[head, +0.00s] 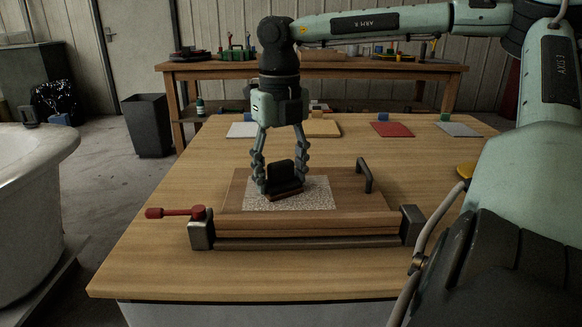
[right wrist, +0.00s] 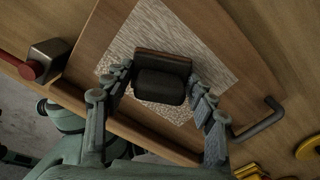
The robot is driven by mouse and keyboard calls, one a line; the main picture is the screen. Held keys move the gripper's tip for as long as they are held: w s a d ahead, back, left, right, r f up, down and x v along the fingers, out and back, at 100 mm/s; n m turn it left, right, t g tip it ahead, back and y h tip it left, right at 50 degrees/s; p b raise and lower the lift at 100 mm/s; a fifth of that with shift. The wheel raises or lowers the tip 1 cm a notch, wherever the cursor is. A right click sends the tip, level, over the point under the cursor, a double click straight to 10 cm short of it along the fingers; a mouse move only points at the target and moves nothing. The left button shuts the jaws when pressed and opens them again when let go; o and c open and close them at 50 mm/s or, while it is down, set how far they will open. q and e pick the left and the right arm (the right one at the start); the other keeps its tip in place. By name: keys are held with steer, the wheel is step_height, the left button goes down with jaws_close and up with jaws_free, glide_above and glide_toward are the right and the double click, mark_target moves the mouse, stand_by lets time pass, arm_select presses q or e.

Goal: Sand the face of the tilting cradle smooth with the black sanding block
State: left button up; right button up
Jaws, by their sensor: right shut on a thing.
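The tilting cradle (head: 235,230) lies on the wooden table, with a wooden board that carries a pale, speckled rough patch (head: 318,200). The patch also shows in the right wrist view (right wrist: 200,45). My right gripper (head: 279,185) points down over the patch and is shut on the black sanding block (head: 283,178). The block, with a brown base, sits over the left-middle part of the patch. In the right wrist view the block (right wrist: 160,85) is between the two fingers. Whether its underside touches the face is hidden. My left gripper is not in view.
A red-handled clamp (head: 175,212) sticks out at the cradle's left, and a dark handle (head: 366,176) rises at its right. Coloured pads, one red (head: 392,129), lie along the table's back edge. The table (head: 135,250) is clear to the left.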

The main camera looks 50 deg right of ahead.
mark_target(248, 182)
steer(key=shift+w+a, duration=0.85)
steer(key=shift+w, duration=0.25)
steer(key=shift+w+a, duration=1.25)
steer(key=shift+w, duration=0.3)
steer(key=shift+w+d, duration=1.3)
steer(key=shift+d, duration=0.25)
steer(key=shift+s+f, duration=0.1)
